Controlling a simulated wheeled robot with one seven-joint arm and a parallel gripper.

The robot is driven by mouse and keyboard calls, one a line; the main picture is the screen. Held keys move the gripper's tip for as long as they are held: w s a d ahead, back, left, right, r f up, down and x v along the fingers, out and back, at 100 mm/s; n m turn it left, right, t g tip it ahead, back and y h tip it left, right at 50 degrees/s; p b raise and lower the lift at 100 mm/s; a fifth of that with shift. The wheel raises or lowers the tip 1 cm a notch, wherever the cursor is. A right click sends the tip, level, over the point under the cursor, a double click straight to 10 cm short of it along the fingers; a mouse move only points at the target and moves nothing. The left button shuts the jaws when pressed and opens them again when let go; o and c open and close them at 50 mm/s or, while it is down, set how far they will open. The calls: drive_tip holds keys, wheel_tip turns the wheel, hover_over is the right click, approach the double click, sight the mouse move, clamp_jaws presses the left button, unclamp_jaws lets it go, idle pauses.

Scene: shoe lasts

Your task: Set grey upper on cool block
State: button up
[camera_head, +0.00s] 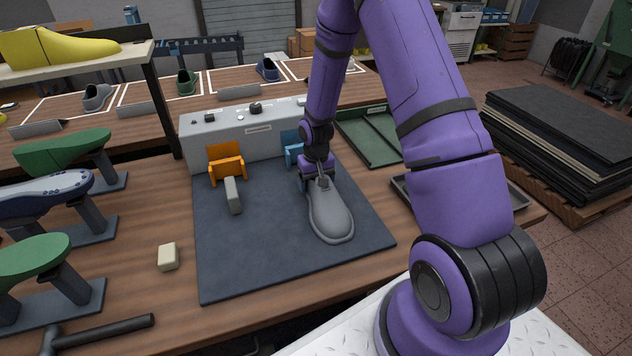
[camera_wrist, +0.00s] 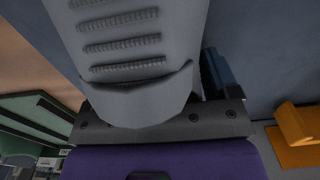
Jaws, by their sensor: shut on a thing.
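The grey upper (camera_head: 330,214) is over the right part of the dark mat, its toe toward the front; it also fills the upper middle of the wrist view (camera_wrist: 135,60). My gripper (camera_head: 320,183) is shut on its rear end. The blue cool block (camera_head: 292,152) stands at the mat's back edge, just behind and left of my gripper, and is partly hidden by it. A blue part shows close beside the upper in the wrist view (camera_wrist: 211,75). I cannot tell whether the upper is over the block's arm or touching the mat.
An orange block (camera_head: 226,163) with a grey arm (camera_head: 233,195) stands left of the blue one, before a grey control box (camera_head: 245,130). A cream block (camera_head: 168,256) lies left of the mat (camera_head: 235,260). Shoe lasts on stands fill the left. The mat's front left is clear.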

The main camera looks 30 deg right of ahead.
drive_tip(key=shift+f, duration=0.15)
drive_tip(key=o, duration=0.9)
wheel_tip(320, 180, up, 11)
drive_tip(key=shift+f, duration=0.1)
idle(0.5)
drive_tip(key=s+a+r+t, duration=0.15)
drive_tip(key=s+r, duration=0.35)
drive_tip(key=r, duration=0.6)
drive_tip(key=s+a+r+t, duration=0.1)
drive_tip(key=s+a+r, duration=0.3)
drive_tip(key=r, duration=0.7)
drive_tip(key=s+a+r+n+t, duration=0.1)
drive_tip(key=s+r, duration=0.3)
drive_tip(key=s, duration=0.6)
drive_tip(key=s+a+r+n+t, duration=0.1)
drive_tip(key=s+r, duration=0.4)
drive_tip(key=s, duration=0.5)
drive_tip(key=shift+s+a+r+t, duration=0.15)
drive_tip(key=shift+s+t, duration=0.15)
drive_tip(key=shift+t, duration=0.05)
